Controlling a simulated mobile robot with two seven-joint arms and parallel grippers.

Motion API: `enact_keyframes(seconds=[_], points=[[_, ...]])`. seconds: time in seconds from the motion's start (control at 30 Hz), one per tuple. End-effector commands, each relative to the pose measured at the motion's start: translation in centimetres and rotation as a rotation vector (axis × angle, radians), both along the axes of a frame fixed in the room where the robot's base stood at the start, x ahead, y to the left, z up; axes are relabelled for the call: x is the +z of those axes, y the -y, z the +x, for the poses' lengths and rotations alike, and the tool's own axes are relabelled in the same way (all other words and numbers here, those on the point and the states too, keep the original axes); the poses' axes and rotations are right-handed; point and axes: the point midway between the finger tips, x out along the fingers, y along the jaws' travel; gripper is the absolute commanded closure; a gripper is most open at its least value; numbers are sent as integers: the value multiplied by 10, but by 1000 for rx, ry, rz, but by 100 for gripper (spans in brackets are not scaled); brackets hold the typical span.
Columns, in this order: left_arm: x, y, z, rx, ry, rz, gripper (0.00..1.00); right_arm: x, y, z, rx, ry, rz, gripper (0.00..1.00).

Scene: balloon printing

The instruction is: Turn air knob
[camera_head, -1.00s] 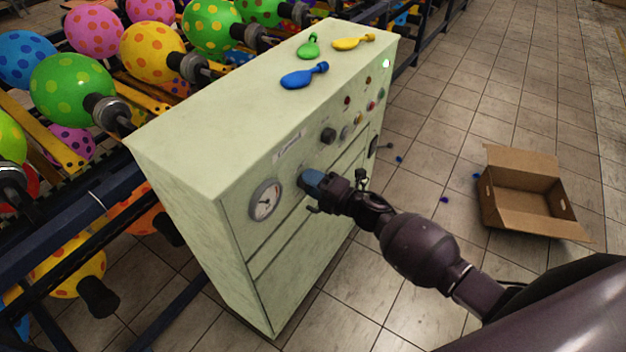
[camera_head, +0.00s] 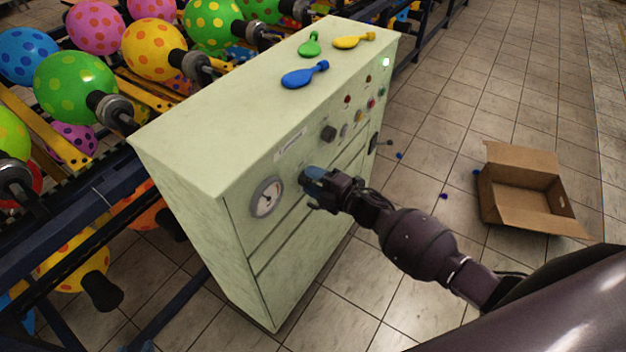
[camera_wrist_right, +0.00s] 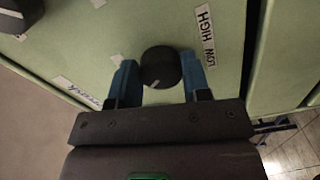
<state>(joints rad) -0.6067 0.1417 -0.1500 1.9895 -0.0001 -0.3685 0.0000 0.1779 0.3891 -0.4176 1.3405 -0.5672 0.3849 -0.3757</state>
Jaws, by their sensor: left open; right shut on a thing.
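The air knob (camera_wrist_right: 161,67) is a round black knob on the front of a pale green cabinet (camera_head: 235,140). In the right wrist view it sits between the two blue fingers of my right gripper (camera_wrist_right: 160,78), which is shut on it. A label reading HIGH and LOW (camera_wrist_right: 205,36) is to the right of the knob. In the head view my right gripper (camera_head: 311,176) reaches the cabinet's front panel and hides the knob. A round gauge (camera_head: 267,198) is left of the gripper. My left gripper is not in view.
Blue (camera_head: 305,75), green (camera_head: 310,44) and yellow (camera_head: 352,41) deflated balloons lie on the cabinet top. Another dark knob (camera_head: 328,133) and small buttons are farther along the panel. A rack of inflated balloons stands behind. An open cardboard box (camera_head: 525,190) is on the floor at right.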

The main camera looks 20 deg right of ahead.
Motion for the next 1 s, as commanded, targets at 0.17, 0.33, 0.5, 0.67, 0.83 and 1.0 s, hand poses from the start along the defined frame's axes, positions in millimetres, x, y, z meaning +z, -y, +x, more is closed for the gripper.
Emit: enact_keyframes(seconds=[0.17, 0.33, 0.5, 0.67, 0.83, 1.0], points=[[1, 0, 2, -2, 4, 0, 57, 1, 1, 1, -1, 2, -1, 52], [2, 1, 4, -2, 7, 1, 57, 0, 0, 0, 0, 2, -1, 32], [3, 1, 5, -4, 10, 0, 57, 0, 0, 0, 0, 1, -2, 32], [3, 1, 5, -4, 10, 1, 57, 0, 3, -4, -1, 0, -2, 32], [3, 1, 5, -4, 10, 1, 57, -1, 17, -21, -1, -1, -3, 32], [1, 0, 4, -2, 7, 1, 57, -1, 37, -46, -1, -1, -2, 32]])
